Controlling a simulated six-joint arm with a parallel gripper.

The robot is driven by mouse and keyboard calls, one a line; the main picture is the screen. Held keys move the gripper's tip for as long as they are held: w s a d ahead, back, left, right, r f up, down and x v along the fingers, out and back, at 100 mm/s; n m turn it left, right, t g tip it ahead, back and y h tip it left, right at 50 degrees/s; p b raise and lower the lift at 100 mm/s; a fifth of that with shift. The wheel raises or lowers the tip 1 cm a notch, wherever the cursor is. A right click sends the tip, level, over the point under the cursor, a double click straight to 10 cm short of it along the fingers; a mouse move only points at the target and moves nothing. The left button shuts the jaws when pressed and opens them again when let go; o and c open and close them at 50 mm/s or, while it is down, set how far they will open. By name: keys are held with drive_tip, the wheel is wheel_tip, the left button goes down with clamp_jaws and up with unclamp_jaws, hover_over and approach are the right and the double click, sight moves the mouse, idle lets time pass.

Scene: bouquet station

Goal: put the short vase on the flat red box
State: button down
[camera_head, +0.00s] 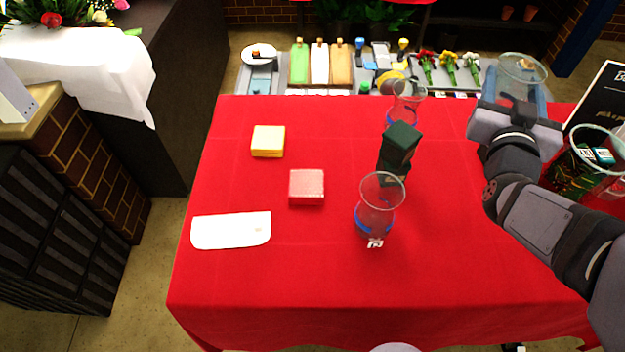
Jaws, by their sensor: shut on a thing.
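The short vase (522,72), a wide clear glass with a bluish lower part, is at the far right of the red table. My gripper (518,103) is shut on it. The gripper body hides its fingertips and the vase's lower part, so I cannot tell whether the vase touches the table. The flat red box (306,187) lies left of the table's middle, well to the left of my gripper and nearer the camera. Its pale-patterned top is bare.
A clear vase with a blue band (378,212) stands near mid-table. A dark green block (400,146) and another clear vase (405,104) stand behind it. A yellow box (268,141) and a white board (231,230) lie left. A large glass container (598,150) stands right.

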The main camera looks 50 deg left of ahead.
drive_tip(key=s+a+n+g+y+b, duration=0.2)
drive_tip(key=s+a+n+g+y, duration=0.3)
drive_tip(key=s+a, duration=2.05)
wheel_tip(320, 180, down, 15)
drive_tip(key=s+d+t+p, duration=0.1)
drive_tip(key=shift+s+d+r+m+y, duration=0.2)
drive_tip(key=shift+m+y, duration=0.1)
drive_tip(key=shift+y, duration=0.1)
drive_tip(key=shift+f, duration=0.15)
drive_tip(key=shift+f, duration=0.15)
drive_tip(key=c, duration=0.8)
unclamp_jaws()
drive_tip(key=shift+o, duration=0.2)
